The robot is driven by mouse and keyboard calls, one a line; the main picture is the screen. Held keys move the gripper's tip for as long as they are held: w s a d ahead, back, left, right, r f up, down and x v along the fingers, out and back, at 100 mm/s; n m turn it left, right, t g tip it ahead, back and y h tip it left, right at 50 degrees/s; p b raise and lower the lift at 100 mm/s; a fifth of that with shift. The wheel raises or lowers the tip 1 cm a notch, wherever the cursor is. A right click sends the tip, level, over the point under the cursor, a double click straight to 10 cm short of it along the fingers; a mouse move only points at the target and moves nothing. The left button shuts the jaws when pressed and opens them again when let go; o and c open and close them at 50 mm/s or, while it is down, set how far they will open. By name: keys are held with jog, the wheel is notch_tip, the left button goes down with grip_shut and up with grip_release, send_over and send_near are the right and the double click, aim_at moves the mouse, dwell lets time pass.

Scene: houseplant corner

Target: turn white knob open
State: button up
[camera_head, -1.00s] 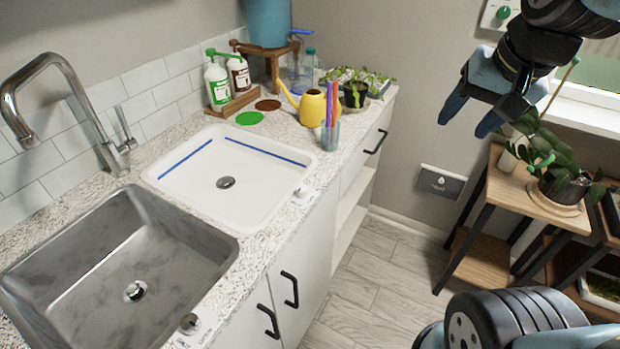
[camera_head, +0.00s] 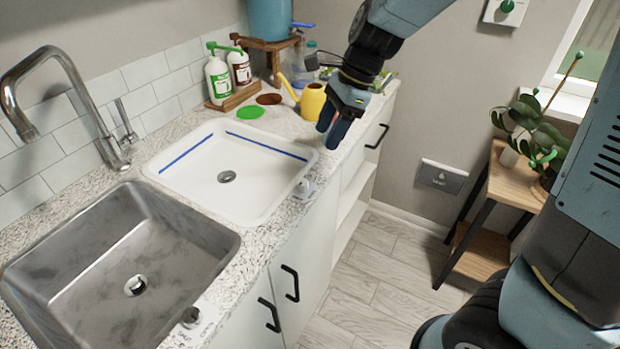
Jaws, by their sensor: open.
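A small pale knob (camera_head: 303,188) sits on a light label plate on the counter's front edge, beside the right front corner of the white basin (camera_head: 210,190). A second, greyer knob (camera_head: 190,316) sits on a label plate by the steel sink (camera_head: 120,260). The labels are too small to read, and I cannot tell how either knob is turned. My gripper (camera_head: 331,126) is open, pointing down over the counter's right part, above and behind the pale knob, not touching it.
A yellow watering can (camera_head: 312,101) stands just left of my gripper. Soap bottles (camera_head: 218,80) and a blue container (camera_head: 268,22) stand at the back. A chrome faucet (camera_head: 60,65) rises over the sink. A plant stand (camera_head: 512,185) is at right; the floor between is clear.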

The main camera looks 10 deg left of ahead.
aim_at(302, 183)
jog(key=x, duration=1.4)
jog(key=shift+a, duration=0.25)
